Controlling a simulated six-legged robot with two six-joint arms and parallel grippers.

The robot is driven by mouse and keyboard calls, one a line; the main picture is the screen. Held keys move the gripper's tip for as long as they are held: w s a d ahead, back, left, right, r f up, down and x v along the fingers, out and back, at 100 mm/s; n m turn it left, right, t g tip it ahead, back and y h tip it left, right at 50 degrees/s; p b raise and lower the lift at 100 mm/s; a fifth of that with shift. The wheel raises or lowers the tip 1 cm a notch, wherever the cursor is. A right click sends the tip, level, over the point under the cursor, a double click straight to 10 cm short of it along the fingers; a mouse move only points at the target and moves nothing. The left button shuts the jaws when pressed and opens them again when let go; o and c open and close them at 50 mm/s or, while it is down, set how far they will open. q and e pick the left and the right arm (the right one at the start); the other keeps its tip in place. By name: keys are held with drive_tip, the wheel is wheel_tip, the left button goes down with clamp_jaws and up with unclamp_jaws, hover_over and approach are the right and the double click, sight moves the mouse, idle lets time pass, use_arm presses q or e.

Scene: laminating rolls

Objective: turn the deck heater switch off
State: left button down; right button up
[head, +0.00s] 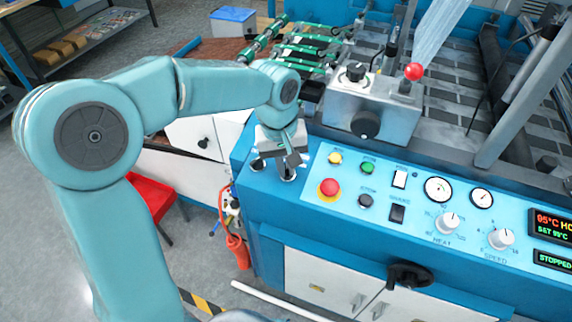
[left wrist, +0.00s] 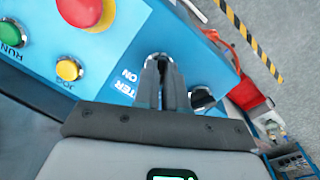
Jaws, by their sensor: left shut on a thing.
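The heater switch (head: 288,175) is at the left end of the blue control panel, mostly covered by my left gripper (head: 286,158). In the left wrist view, my left gripper (left wrist: 163,82) is shut on the switch, with its fingertips at the metal collar. A partly hidden label (left wrist: 128,78) beside it reads "TER ON". The switch's lever is hidden between the fingers, so its position cannot be told. My right gripper is in neither view.
A second dark switch (left wrist: 203,98) sits close beside the fingers. The red emergency button (head: 329,187), yellow button (head: 335,158) and green button (head: 367,168) are to the right. A display (head: 553,225) reads 95°C, and another (head: 553,259) reads STOPPED.

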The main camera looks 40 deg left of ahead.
use_arm(q)
drive_tip(key=shift+s+d+f+n, duration=0.1)
drive_tip(key=shift+s+f+n, duration=0.05)
drive_tip(key=shift+f+n, duration=0.15)
drive_tip(key=c, duration=1.2)
unclamp_jaws()
drive_tip(key=shift+w, duration=0.2)
drive_tip(key=shift+r, duration=0.15)
drive_tip(key=shift+s+r, duration=0.1)
drive_tip(key=shift+r, duration=0.15)
wheel_tip(320, 180, up, 16)
drive_tip(key=s+a+p, duration=0.1)
drive_tip(key=p, duration=0.1)
drive_tip(key=shift+a+f, duration=0.2)
drive_tip(key=shift+a, duration=0.1)
drive_tip(key=shift+f, duration=0.1)
